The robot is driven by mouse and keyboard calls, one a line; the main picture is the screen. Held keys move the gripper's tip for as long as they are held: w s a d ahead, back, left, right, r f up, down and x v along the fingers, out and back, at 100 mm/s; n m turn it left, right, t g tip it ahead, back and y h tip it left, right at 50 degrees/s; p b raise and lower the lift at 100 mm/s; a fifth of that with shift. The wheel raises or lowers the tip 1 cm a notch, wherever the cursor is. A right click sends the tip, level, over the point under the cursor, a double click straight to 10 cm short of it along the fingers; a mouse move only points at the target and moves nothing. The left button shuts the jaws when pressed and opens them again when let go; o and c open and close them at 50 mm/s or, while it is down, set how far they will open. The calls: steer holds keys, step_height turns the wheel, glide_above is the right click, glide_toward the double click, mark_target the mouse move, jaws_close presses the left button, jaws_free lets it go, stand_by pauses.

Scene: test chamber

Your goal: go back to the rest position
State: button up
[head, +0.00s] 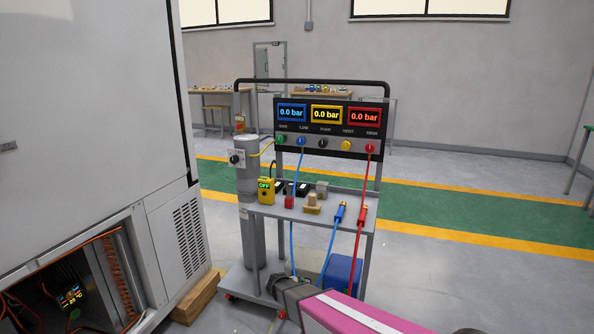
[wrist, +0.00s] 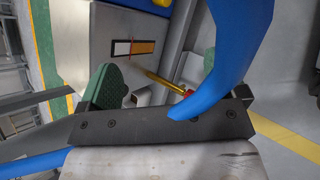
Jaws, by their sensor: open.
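My gripper (wrist: 172,92) shows in the wrist view, with its jaws apart. Nothing is visibly held between them. A thick blue hose (wrist: 240,50) curves across the right of the wrist view, close to the camera and in front of the gripper's dark bar. I cannot tell whether it touches the gripper. In the head view my pink and grey arm reaches in at the bottom, in front of the cart's lower part. The fingertips cannot be made out there.
A grey cart (head: 365,213) carries a gauge panel (head: 325,130) reading 0.0 bar, with blue hoses (head: 331,240) and a red hose (head: 359,245) hanging down. A large white cabinet (head: 90,120) stands close on the left, a wooden block (head: 195,298) by its base.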

steer(key=s+d+r+m+g+y, duration=0.5)
steer(key=s+d+r+m+y, duration=0.2)
steer(key=s+d+r+m, duration=0.8)
step_height(320, 180, up, 2)
steer(key=shift+d+r+m+g, duration=0.1)
steer(key=shift+d+m+g, duration=0.2)
steer(key=shift+d+m, duration=0.65)
steer(key=shift+a, duration=0.1)
